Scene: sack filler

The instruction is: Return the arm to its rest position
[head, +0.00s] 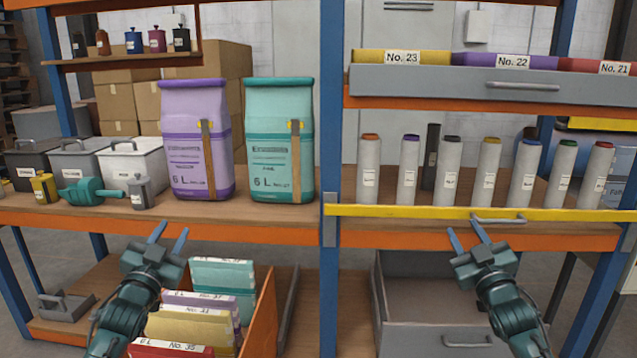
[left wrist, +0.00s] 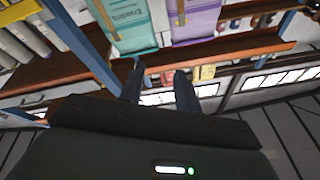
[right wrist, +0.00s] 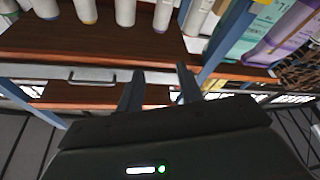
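My left gripper (head: 168,243) is in front of the lower shelving on the left, below the shelf edge. Its two blue fingers are apart with nothing between them; they also show in the left wrist view (left wrist: 158,85). My right gripper (head: 469,240) is in front of the right bay, just below the yellow bar (head: 420,212). Its fingers are apart and empty, and they also show in the right wrist view (right wrist: 158,82). Neither gripper visibly touches anything.
A purple sack (head: 198,140) and a teal sack (head: 279,140) stand on the left shelf. Several grey cylinders (head: 447,172) stand on the right shelf. Below are a bin of numbered folded sacks (head: 262,312) and an open grey drawer (head: 440,335). A blue post (head: 331,100) divides the bays.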

